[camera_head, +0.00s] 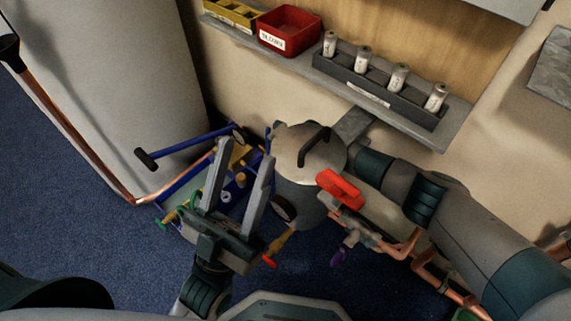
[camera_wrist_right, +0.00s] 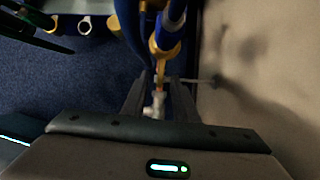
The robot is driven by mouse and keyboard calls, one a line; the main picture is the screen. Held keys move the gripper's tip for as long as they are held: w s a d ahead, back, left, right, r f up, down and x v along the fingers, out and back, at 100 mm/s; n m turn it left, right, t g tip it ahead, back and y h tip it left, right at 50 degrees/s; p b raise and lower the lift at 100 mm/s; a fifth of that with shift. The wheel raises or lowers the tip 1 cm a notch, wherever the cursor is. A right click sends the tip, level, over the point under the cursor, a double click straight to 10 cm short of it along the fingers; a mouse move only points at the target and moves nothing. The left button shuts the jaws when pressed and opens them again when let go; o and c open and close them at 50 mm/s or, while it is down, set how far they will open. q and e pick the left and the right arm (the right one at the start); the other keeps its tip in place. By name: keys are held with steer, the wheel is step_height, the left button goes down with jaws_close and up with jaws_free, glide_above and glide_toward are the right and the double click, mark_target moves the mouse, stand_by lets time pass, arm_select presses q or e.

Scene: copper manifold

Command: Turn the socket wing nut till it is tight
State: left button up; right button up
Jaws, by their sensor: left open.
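My left gripper (camera_head: 242,167) is open in the head view, its two grey fingers pointing up and apart over a blue frame (camera_head: 176,187) with yellow parts. I see nothing held between them. My right gripper is hidden in the head view beyond the end of my right arm. In the right wrist view the right gripper (camera_wrist_right: 160,85) has its dark fingers on either side of a brass fitting (camera_wrist_right: 160,68) and a pale piece (camera_wrist_right: 154,106). Whether they touch either piece is unclear. I cannot make out for certain which piece is the socket wing nut.
A red handle (camera_head: 340,188) and copper pipes (camera_head: 400,247) are at the right. A shelf carries a red bin (camera_head: 288,30) and a dark rack (camera_head: 365,84) of pale cylinders. A large grey cylinder (camera_head: 120,80) stands at the left. The blue floor (camera_head: 70,180) is clear at left.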

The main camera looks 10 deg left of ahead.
steer(key=shift+r, duration=0.2)
arm_select(q)
steer(key=w+d+f+g+y+p, duration=0.1)
steer(key=w+d+f+g+p, duration=0.1)
steer(key=f+g, duration=0.4)
steer(key=shift+d+f+p, duration=0.55)
steer(key=shift+f+p, duration=0.35)
steer(key=shift+f, duration=0.75)
arm_select(e)
steer(key=v, duration=1.1)
steer(key=shift+d+r, duration=0.15)
steer(key=shift+r, duration=0.15)
arm_select(q)
steer(key=shift+w, duration=0.1)
steer(key=shift+c, duration=0.3)
arm_select(e)
steer(key=shift+s, duration=0.15)
